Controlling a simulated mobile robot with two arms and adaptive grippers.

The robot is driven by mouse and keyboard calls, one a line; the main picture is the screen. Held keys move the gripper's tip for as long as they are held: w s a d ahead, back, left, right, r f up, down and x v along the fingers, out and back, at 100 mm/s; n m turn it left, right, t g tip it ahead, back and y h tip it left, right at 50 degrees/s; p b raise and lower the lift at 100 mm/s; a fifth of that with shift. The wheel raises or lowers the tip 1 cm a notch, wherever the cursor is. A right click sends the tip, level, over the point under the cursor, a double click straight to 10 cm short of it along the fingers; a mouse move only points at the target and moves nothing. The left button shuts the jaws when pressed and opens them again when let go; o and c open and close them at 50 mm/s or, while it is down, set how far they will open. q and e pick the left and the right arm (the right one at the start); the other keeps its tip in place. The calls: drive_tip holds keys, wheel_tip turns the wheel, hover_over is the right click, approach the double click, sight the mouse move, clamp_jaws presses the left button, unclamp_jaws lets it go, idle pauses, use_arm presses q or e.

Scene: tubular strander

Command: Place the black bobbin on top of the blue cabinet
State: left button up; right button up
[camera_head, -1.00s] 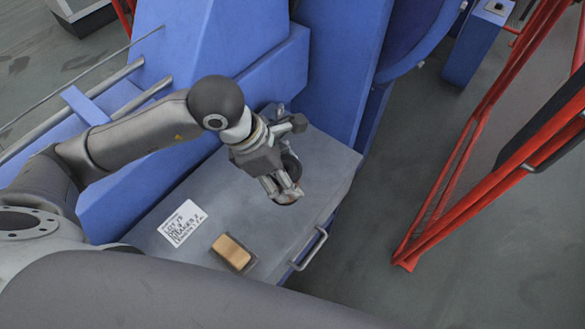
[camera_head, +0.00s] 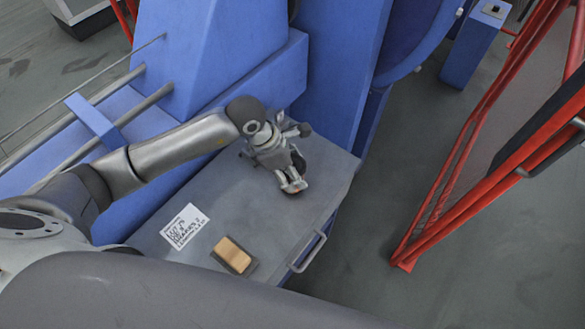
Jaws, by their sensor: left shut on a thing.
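My left gripper (camera_head: 292,185) is over the right part of the blue cabinet's grey top (camera_head: 215,200). It is shut on the black bobbin (camera_head: 299,163), which is mostly hidden behind the fingers; only a dark rounded edge shows. I cannot tell whether the bobbin touches the top. My right gripper is not in view.
Blue machine housing (camera_head: 215,60) stands behind. A red frame (camera_head: 455,190) stands to the right, past open floor.

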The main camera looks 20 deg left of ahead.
use_arm(q)
drive_tip(key=shift+f, duration=0.25)
drive_tip(key=o, duration=1.2)
drive_tip(key=shift+f, duration=0.25)
drive_tip(key=o, duration=0.5)
drive_tip(key=shift+r, duration=0.1)
drive_tip(key=v, duration=1.2)
drive_tip(key=shift+b, duration=0.4)
drive_tip(key=shift+s, duration=0.1)
